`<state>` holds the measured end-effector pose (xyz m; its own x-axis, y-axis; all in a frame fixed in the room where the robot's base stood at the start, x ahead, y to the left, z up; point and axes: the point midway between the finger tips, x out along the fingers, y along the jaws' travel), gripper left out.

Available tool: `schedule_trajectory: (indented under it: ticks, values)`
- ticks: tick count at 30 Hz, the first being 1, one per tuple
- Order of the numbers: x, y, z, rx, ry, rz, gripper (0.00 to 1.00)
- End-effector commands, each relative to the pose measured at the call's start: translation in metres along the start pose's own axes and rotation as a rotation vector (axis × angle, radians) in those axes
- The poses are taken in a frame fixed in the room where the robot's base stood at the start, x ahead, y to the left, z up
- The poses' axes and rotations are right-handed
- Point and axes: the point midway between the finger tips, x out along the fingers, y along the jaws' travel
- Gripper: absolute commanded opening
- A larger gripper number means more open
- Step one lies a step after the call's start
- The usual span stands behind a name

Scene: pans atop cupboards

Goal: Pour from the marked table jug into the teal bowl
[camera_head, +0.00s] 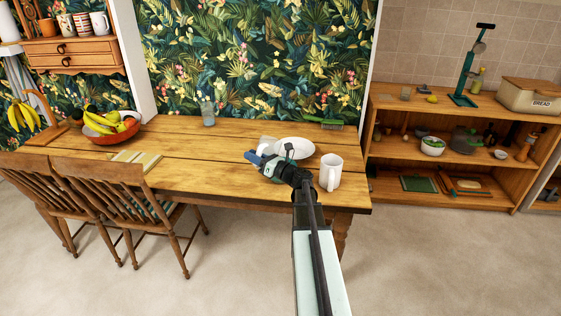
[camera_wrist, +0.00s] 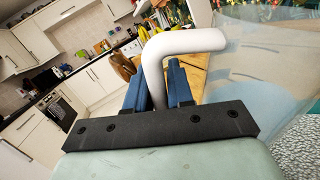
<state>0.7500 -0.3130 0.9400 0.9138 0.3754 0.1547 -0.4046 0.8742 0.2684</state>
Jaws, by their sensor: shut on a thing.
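My gripper (camera_head: 262,158) is over the right half of the wooden table in the head view. In the wrist view its blue fingers (camera_wrist: 160,85) are shut on the white handle (camera_wrist: 182,42) of a see-through jug (camera_wrist: 255,75). The jug's body fills the right side there. In the head view only a small pale part of the jug (camera_head: 267,141) shows beyond the gripper. I cannot tell its tilt, its contents or any mark. I cannot make out a teal bowl on the table.
A white dish (camera_head: 295,147) lies just beyond my gripper. A white mug (camera_head: 330,172) stands close on the right. A glass (camera_head: 208,114) and a fruit bowl (camera_head: 112,130) stand farther left. Chairs (camera_head: 125,200) line the near left edge; shelves (camera_head: 455,160) stand at right.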

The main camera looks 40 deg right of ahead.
Motion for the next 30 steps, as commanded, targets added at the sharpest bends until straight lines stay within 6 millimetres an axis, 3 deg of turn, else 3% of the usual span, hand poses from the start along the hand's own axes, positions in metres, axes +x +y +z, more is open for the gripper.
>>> schedule_trajectory:
  ticks: [9,18,30]
  values:
    - [0.002,0.011,-0.040,-0.326,0.133,0.022,0.00]
    - [0.002,0.011,-0.037,-0.328,0.134,0.022,0.00]
    - [0.006,0.018,-0.010,-0.394,0.162,0.025,0.00]
